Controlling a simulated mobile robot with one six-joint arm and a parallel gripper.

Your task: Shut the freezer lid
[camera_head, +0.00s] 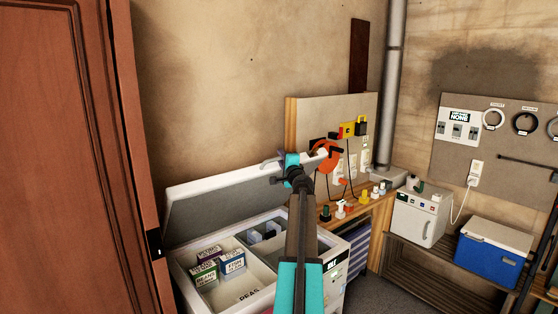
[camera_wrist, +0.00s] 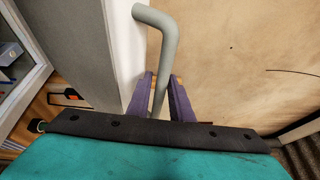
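The chest freezer (camera_head: 262,291) stands low in the head view. Its lid (camera_head: 205,206) is raised and tilted back, so the inside is open. A grey bent bar handle (camera_wrist: 170,30) sticks out from the lid's white edge (camera_wrist: 122,40) in the wrist view. My gripper (camera_wrist: 162,76) has its two purple fingers on either side of the handle, close to it. I cannot tell whether they press on it. In the head view my gripper (camera_head: 281,166) is at the lid's upper edge, and my arm hides part of the freezer's front.
Boxes (camera_head: 207,264) lie inside the freezer. A wooden door (camera_head: 60,160) stands close on the left. On the right are a workbench (camera_head: 352,218), a small white fridge (camera_head: 419,220) and a blue cooler (camera_head: 492,257). A pipe (camera_head: 394,80) runs up the wall.

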